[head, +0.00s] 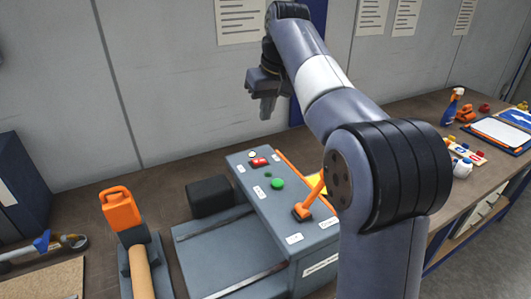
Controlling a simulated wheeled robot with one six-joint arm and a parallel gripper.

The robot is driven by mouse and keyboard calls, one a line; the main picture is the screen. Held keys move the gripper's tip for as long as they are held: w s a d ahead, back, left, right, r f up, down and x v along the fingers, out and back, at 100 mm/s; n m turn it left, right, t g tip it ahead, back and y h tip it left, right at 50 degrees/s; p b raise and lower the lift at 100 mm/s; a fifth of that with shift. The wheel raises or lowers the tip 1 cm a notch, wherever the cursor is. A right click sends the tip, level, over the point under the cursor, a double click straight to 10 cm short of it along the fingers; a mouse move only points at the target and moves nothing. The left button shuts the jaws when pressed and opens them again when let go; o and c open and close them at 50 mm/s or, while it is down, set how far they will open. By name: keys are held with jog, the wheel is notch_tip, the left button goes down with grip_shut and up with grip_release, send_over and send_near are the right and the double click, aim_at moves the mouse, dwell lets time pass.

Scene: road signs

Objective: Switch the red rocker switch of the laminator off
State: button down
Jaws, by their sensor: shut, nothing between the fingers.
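The laminator is a grey-blue machine (238,163) on the brown bench, in the middle of the head view. Its red rocker switch (259,161) sits near the far end of its top panel, beside white labels. I cannot tell which way the rocker is tilted. A green button (278,183) and an orange lever (311,197) are nearer on the same panel. My gripper (267,108) points down, shut and empty, above the far end of the machine and apart from the switch. My arm hides part of the machine's right side.
A spray bottle (451,106), a white jar (462,168) and a blue clipboard (502,132) are on the right. The wall rises close behind the bench.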

aim_at(256, 160)
jog(key=x, duration=0.8)
jog(key=s+x, duration=0.1)
jog(key=x, duration=0.4)
jog(key=shift+f, duration=0.6)
